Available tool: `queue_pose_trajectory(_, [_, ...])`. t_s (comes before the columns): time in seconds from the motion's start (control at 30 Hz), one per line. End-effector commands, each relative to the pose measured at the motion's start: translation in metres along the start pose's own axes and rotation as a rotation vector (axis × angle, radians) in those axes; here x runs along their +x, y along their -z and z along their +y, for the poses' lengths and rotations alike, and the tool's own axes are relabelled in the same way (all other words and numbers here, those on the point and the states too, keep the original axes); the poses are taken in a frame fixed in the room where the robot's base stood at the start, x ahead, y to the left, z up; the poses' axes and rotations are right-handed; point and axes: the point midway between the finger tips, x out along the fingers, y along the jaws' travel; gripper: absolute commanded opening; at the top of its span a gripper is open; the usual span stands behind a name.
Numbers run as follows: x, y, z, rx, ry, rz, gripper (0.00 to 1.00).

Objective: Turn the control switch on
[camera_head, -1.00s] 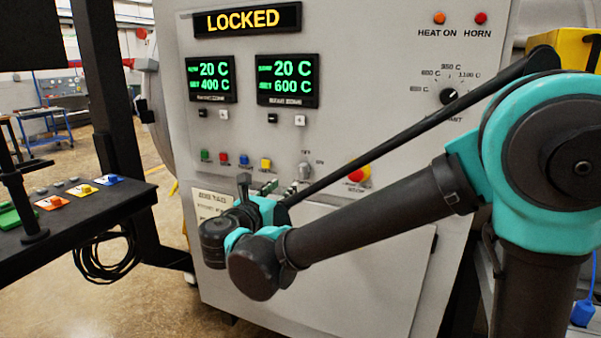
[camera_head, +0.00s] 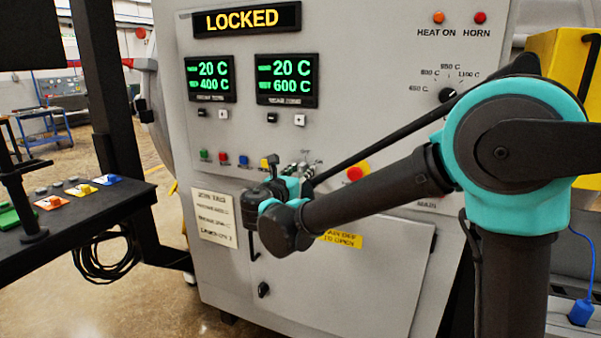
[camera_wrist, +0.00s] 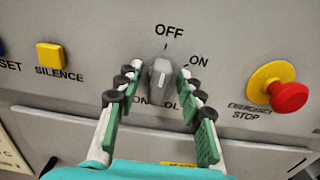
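The control switch (camera_wrist: 160,73) is a grey knob on the panel, below the OFF label (camera_wrist: 169,31) and left of the ON label (camera_wrist: 199,61). Its ridge stands close to upright, toward OFF. My gripper (camera_wrist: 162,72) is open, with one finger on each side of the knob. A gap seems to show on both sides, though contact is hard to judge. The fingers partly cover the CONTROL label below. In the head view my gripper (camera_head: 303,172) is at the panel and hides most of the switch.
A red emergency stop button (camera_wrist: 288,95) on a yellow base sits to the right, and a yellow SILENCE button (camera_wrist: 50,56) to the left. The furnace display (camera_head: 247,19) reads LOCKED. A black bench (camera_head: 85,215) with coloured switches stands at the left.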

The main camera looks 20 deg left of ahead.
Motion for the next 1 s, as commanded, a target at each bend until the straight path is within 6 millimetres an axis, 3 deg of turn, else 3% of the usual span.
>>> queue_pose_trajectory(0.1, [-0.0002, 0.0, 0.0, 0.0, 0.0, 0.0, 0.38])
queue_pose_trajectory(0.4, [-0.0003, 0.0, 0.0, 0.0, 0.0, 0.0, 0.01])
queue_pose_trajectory(0.77, [-0.0004, 0.0, -0.0002, 0.023, 0.0, 0.0, 0.0])
queue_pose_trajectory(1.0, [-0.0005, 0.0, -0.0008, 0.139, 0.0, 0.0, 0.0])
